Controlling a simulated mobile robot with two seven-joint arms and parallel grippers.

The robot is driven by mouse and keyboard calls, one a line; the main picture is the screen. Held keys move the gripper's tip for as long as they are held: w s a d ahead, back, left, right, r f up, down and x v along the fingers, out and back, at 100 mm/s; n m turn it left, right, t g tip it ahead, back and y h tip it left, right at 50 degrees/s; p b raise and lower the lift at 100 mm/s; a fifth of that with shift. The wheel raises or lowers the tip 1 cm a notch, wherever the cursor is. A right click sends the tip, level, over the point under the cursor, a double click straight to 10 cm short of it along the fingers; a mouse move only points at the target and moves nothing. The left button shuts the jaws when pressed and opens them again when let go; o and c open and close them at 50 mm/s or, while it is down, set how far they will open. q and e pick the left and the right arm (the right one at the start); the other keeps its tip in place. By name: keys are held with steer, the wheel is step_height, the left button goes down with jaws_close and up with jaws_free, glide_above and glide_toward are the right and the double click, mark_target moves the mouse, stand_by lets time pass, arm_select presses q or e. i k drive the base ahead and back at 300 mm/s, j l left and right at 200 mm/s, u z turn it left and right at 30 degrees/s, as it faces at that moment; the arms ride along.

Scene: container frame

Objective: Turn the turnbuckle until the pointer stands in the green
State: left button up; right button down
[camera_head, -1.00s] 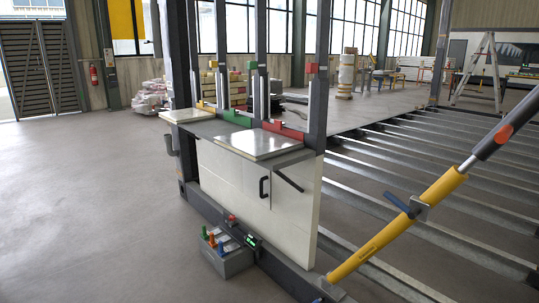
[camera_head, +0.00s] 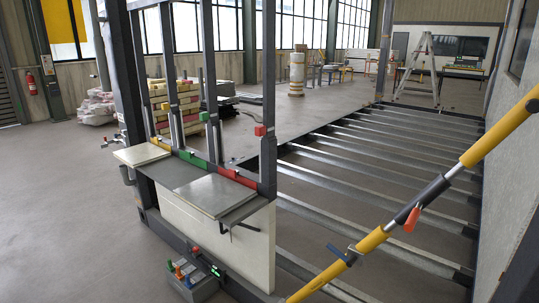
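A long strut, seemingly the turnbuckle (camera_head: 437,190), slants from the lower middle up to the right edge. It has yellow tubes (camera_head: 370,241) at both ends and a dark grey middle section. An orange tab (camera_head: 412,219) sticks out below the dark section. A blue lever (camera_head: 338,253) is fixed to the lower yellow tube. A pointer and a green zone on the strut cannot be made out. Neither of my grippers is in view.
A dark steel frame holds a shelf with pale panels (camera_head: 202,194) and yellow, green and red blocks (camera_head: 235,176). A grey box (camera_head: 190,285) with coloured handles stands at its foot. Steel floor beams (camera_head: 375,190) lie behind the strut. Open floor (camera_head: 65,200) lies at left.

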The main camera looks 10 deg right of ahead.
mark_target(416, 213)
steer(key=z, duration=1.35)
